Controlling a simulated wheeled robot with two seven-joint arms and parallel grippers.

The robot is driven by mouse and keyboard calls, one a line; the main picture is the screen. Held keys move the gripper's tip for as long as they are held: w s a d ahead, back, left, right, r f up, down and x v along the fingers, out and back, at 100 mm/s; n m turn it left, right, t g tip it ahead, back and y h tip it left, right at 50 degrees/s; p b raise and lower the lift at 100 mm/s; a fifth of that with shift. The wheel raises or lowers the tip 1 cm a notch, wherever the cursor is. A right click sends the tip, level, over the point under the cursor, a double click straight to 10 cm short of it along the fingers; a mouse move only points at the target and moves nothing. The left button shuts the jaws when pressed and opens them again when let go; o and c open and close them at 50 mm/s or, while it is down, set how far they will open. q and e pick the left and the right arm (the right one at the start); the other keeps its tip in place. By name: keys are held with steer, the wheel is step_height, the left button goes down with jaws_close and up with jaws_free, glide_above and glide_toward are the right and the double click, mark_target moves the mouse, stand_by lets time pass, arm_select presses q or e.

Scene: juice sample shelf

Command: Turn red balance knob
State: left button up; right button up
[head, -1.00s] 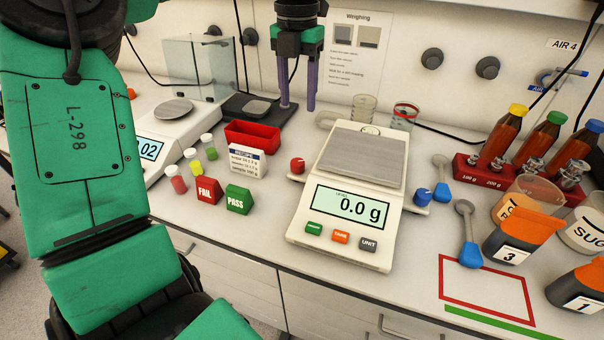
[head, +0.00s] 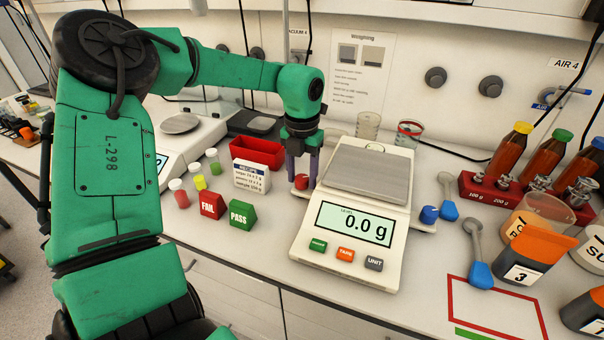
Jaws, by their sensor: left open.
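The red balance knob (head: 301,182) sits at the left side of the white balance (head: 348,250), whose display reads 0.0 g. My left gripper (head: 302,174) points down at the knob with its purple fingers apart, one on each side of the knob as seen from here. I cannot tell whether the fingers touch it. A blue knob (head: 429,214) sits at the balance's right side. My right gripper is not in view.
Glass beakers (head: 368,125) stand behind the balance. Bottles, spoons and containers are to the right.

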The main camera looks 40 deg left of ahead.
arm_select(q)
jaws_close()
steer(key=shift+m, duration=0.3)
steer(key=shift+m+b, duration=0.4)
steer(key=shift+m, duration=0.1)
steer(key=m+b, duration=0.1)
steer(key=m, duration=0.6)
steer(key=shift+r, duration=0.1)
steer(key=shift+w+m, duration=0.1)
steer(key=shift+m, duration=1.4)
